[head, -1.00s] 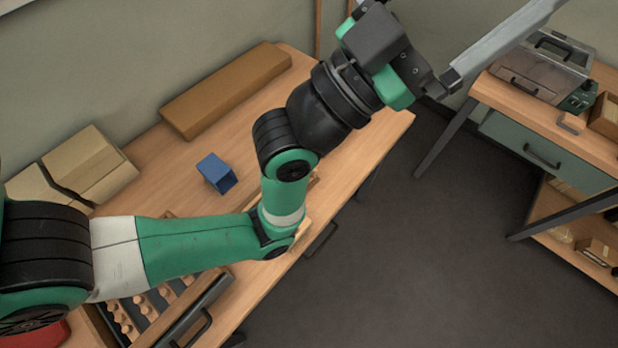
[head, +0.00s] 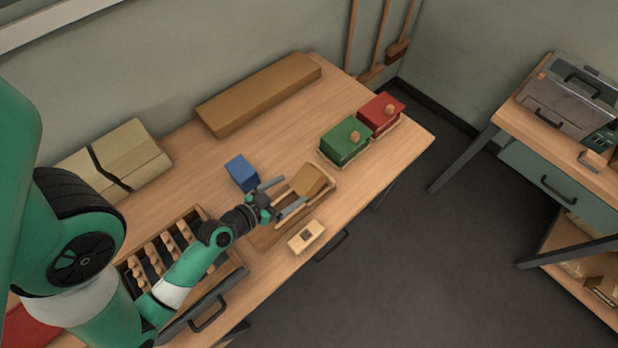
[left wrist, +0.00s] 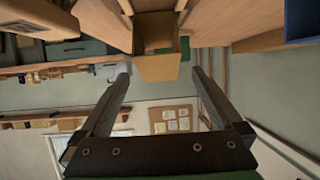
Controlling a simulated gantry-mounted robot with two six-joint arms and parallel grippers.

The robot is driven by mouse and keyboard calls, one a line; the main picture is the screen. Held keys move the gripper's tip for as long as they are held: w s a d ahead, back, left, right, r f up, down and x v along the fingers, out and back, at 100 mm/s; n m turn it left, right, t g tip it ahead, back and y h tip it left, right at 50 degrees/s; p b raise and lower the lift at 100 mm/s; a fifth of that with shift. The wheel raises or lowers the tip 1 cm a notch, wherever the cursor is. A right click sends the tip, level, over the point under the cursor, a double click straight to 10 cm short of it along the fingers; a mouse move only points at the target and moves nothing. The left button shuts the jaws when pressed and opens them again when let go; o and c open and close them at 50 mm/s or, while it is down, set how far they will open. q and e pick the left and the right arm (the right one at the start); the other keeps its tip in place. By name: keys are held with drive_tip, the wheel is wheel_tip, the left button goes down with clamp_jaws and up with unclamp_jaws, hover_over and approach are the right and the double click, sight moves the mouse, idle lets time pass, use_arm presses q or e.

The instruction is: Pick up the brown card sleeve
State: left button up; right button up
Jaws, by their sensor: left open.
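The brown card sleeve (head: 309,180) is a small brown box shape at the right part of a shallow wooden tray (head: 262,240) on the bench. My left gripper (head: 283,196) is open and empty, just left of the sleeve, with its fingers pointing toward it. In the left wrist view the sleeve (left wrist: 158,67) shows just beyond and between the two open fingertips. I cannot tell whether either finger touches it. My right gripper is not in view.
A blue sleeve (head: 241,172) stands close behind the left gripper. A small pale wooden block (head: 306,237) is at the front edge. Green (head: 345,142) and red (head: 381,113) boxes stand to the right. A long brown box (head: 258,95) lies along the wall.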

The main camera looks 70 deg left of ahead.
sight(314, 169)
use_arm(q)
drive_tip(key=x, duration=0.6)
drive_tip(key=shift+w+a, duration=0.15)
drive_tip(key=shift+w, duration=0.15)
drive_tip(key=x, duration=0.5)
drive_tip(key=shift+w+r, duration=0.2)
drive_tip(key=c, duration=1.3)
drive_tip(key=shift+s+d+r+p, duration=0.15)
drive_tip(key=shift+r+p, duration=0.45)
drive_tip(key=shift+r, duration=0.5)
drive_tip(key=shift+s+d+r+p, duration=0.15)
drive_tip(key=shift+r+p, duration=0.45)
drive_tip(key=shift+r, duration=0.55)
drive_tip(key=s+d+r+p, duration=0.1)
drive_tip(key=s+r+p, duration=0.1)
drive_tip(key=r, duration=0.1)
drive_tip(key=s+d+r, duration=0.1)
drive_tip(key=shift+d+r+p, duration=0.3)
drive_tip(key=shift+r+p, duration=0.05)
drive_tip(key=shift+p, duration=0.05)
drive_tip(key=s+d+r, duration=0.3)
drive_tip(key=s+d, duration=0.3)
drive_tip(key=s, duration=0.1)
drive_tip(key=shift+r, duration=0.4)
drive_tip(key=shift+d, duration=0.1)
